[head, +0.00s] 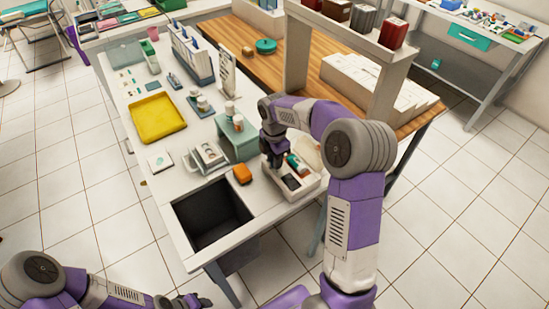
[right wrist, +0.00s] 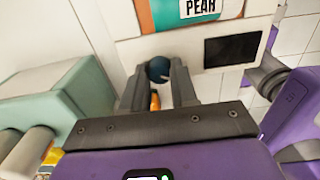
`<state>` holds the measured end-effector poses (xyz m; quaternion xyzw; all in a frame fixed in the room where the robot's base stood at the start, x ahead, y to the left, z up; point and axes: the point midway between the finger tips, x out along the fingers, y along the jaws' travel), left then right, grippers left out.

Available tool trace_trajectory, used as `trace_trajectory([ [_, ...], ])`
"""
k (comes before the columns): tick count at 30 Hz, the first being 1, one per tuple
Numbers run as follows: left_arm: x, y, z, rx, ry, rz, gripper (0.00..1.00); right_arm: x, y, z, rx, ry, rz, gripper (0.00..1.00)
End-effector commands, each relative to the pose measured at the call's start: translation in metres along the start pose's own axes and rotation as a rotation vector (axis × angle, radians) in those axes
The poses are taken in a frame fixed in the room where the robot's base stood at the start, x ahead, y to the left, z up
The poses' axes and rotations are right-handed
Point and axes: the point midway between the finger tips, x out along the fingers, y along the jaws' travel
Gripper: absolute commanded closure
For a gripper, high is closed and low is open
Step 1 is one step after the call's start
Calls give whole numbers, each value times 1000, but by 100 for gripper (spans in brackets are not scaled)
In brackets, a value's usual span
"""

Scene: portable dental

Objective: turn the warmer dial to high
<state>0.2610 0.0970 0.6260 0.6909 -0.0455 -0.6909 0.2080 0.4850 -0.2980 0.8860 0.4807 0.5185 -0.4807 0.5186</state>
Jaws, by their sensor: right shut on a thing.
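The warmer (head: 312,185) is a white box with a dark display, near the right front edge of the white table. Its front panel also shows in the right wrist view (right wrist: 205,83), with the dark display (right wrist: 232,50) right of the dial. The dial (right wrist: 158,68) is a round dark blue knob. My right gripper (right wrist: 158,88) is shut on it, one finger on each side. In the head view my right gripper (head: 272,160) is over the warmer and the dial cannot be made out. My left gripper (head: 190,301) is low at the bottom edge, away from the table; its jaw state is unclear.
A container labelled PEAR (right wrist: 198,10) sits in the warmer. A green stand (head: 240,148) with white bottles is left of it. A yellow tray (head: 157,117) lies farther back.

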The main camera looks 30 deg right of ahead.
Motion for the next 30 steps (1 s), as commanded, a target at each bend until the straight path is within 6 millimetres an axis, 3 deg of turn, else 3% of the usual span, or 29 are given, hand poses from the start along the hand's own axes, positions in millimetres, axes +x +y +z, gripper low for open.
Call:
trace_trajectory([
  [11, -12, 4, 1, 0, 0, 0, 57, -2, 0, 0, 136, 1, -3, 100],
  [30, -45, 17, 2, 0, 0, 0, 57, -2, 0, -1, 723, 0, -2, 100],
])
